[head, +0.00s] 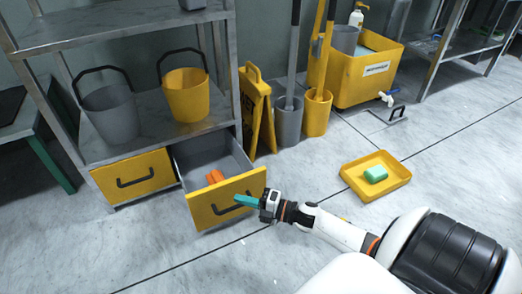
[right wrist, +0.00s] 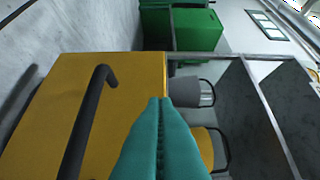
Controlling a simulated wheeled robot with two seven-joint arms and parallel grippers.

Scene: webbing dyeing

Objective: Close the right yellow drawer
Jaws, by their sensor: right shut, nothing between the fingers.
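The right yellow drawer (head: 226,203) is pulled out from under the metal shelf in the head view, with an orange item (head: 215,176) inside it. Its yellow front (right wrist: 125,85) and black handle (right wrist: 90,115) fill the left half of the right wrist view. My right gripper (head: 240,199) has teal fingers, shut and empty, in front of the drawer front near the right end of its handle. I cannot tell whether the fingertips (right wrist: 160,102) touch the front. The left yellow drawer (head: 136,178) is shut. My left gripper is not in view.
A grey bucket (head: 112,112) and a yellow bucket (head: 187,95) stand on the shelf above the drawers. A yellow folding sign (head: 257,110) stands right of the shelf. A yellow tray (head: 397,184) with a green block lies on the floor at right. The floor in front of the drawers is clear.

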